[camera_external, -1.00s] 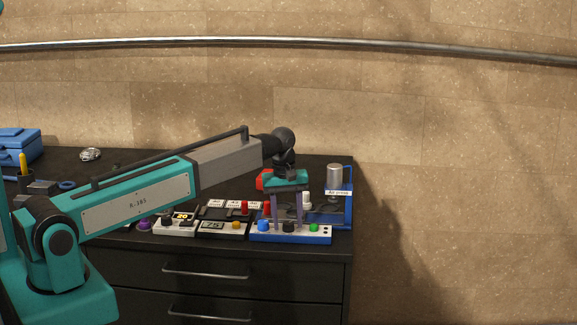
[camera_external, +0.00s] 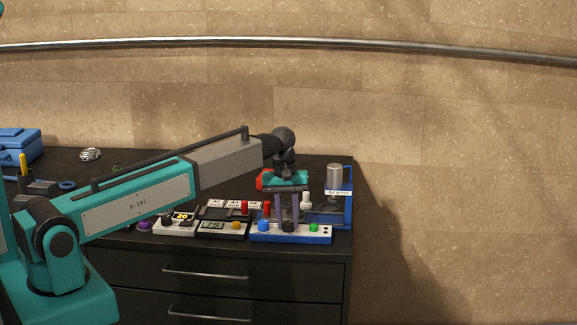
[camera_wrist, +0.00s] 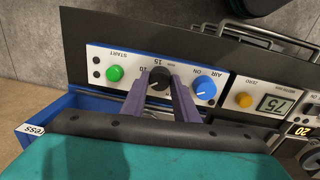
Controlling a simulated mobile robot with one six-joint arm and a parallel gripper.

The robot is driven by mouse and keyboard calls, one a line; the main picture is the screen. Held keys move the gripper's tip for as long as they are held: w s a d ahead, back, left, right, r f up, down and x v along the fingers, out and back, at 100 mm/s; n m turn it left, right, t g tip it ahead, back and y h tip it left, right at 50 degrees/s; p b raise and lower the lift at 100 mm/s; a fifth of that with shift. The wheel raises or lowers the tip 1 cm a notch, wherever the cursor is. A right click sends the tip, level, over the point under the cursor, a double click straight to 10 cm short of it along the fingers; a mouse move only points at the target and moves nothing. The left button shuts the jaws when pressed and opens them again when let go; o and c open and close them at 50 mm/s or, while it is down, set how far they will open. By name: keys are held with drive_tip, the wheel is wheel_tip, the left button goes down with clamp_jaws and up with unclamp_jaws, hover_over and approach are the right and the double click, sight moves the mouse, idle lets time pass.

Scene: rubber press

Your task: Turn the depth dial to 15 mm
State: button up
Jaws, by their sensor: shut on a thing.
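The depth dial (camera_wrist: 159,78) is a small black knob on the press's white-and-blue control panel, with printed marks 10 and 15 beside it. The wrist view shows the panel upside down. In the external view the dial (camera_external: 288,227) sits at the panel's front, between a blue knob and a green button. My gripper (camera_wrist: 160,86) is shut on the dial, one purple finger on each side. In the external view my gripper (camera_external: 288,222) points straight down onto it. I cannot make out the dial's pointer.
The blue AIR knob (camera_wrist: 205,88) and green START button (camera_wrist: 114,73) flank the dial closely. The air press (camera_external: 335,178) stands behind right. A display box reading 75 (camera_external: 222,226) and a box showing 20 (camera_external: 176,224) are left of the panel.

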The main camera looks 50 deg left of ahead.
drive_tip(key=m+b, duration=0.1)
drive_tip(key=m, duration=0.6)
drive_tip(key=shift+w, duration=0.1)
drive_tip(key=m+b, duration=0.1)
drive_tip(key=m, duration=0.5)
drive_tip(key=shift+g, duration=0.3)
drive_tip(key=m, duration=0.4)
drive_tip(key=shift+m+b, duration=0.4)
drive_tip(key=shift+d+m, duration=0.1)
drive_tip(key=shift+m, duration=1.8)
drive_tip(key=o, duration=1.1)
drive_tip(key=shift+c, duration=0.2)
drive_tip(key=shift+r, duration=0.15)
